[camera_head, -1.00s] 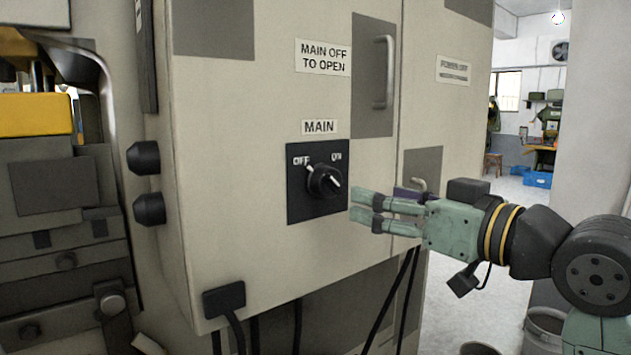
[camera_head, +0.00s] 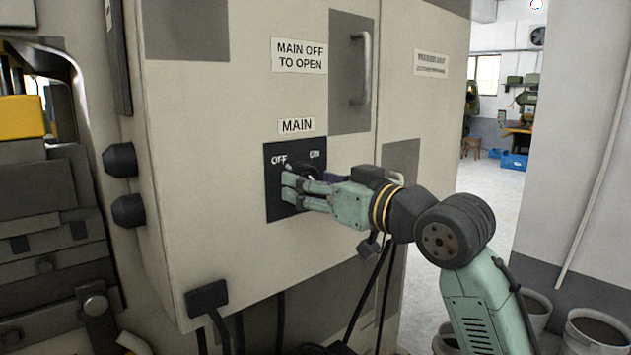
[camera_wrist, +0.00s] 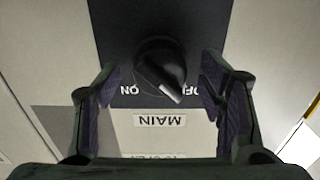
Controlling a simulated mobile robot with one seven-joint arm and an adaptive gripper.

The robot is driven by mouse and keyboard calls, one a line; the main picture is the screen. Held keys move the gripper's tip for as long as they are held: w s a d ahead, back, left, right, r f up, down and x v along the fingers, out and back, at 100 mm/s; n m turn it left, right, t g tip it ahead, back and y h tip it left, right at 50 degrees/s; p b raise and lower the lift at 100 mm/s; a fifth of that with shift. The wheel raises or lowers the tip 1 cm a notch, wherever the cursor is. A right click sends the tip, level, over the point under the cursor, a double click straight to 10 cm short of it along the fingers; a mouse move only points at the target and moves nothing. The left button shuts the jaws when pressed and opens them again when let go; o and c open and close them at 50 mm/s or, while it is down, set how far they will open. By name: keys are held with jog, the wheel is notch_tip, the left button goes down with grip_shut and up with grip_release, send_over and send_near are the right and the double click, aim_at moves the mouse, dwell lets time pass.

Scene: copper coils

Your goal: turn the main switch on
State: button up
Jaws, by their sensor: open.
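The main switch is a black rotary knob (camera_wrist: 160,70) on a dark square plate (camera_head: 274,208), on the cabinet's front under the MAIN label (camera_head: 296,125). The wrist view shows the plate upside down, with ON at left and OFF at right. The knob's white mark points toward OFF. My gripper (camera_head: 287,189) is open in front of the plate. In the wrist view its two fingers (camera_wrist: 160,78) stand on either side of the knob, with gaps visible. In the head view my fingers hide most of the knob.
A door handle (camera_head: 361,70) stands out above right of the switch. Two black knobs (camera_head: 122,160) stick out on the cabinet's left side. Cables hang below the cabinet. Buckets (camera_head: 598,332) stand on the floor at right.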

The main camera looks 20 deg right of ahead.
jog(key=shift+c, duration=0.4)
jog(key=c, duration=1.1)
jog(key=shift+m, duration=0.3)
jog(key=m+p, duration=0.2)
jog(key=m, duration=0.2)
jog(key=shift+r, duration=0.1)
jog(key=m+p, duration=0.3)
jog(key=m, duration=0.2)
jog(key=shift+m, duration=0.4)
jog(key=m+p, duration=0.1)
jog(key=m, duration=0.2)
jog(key=shift+m+p, duration=0.3)
jog(key=shift+p, duration=0.1)
jog(key=shift+m, duration=2)
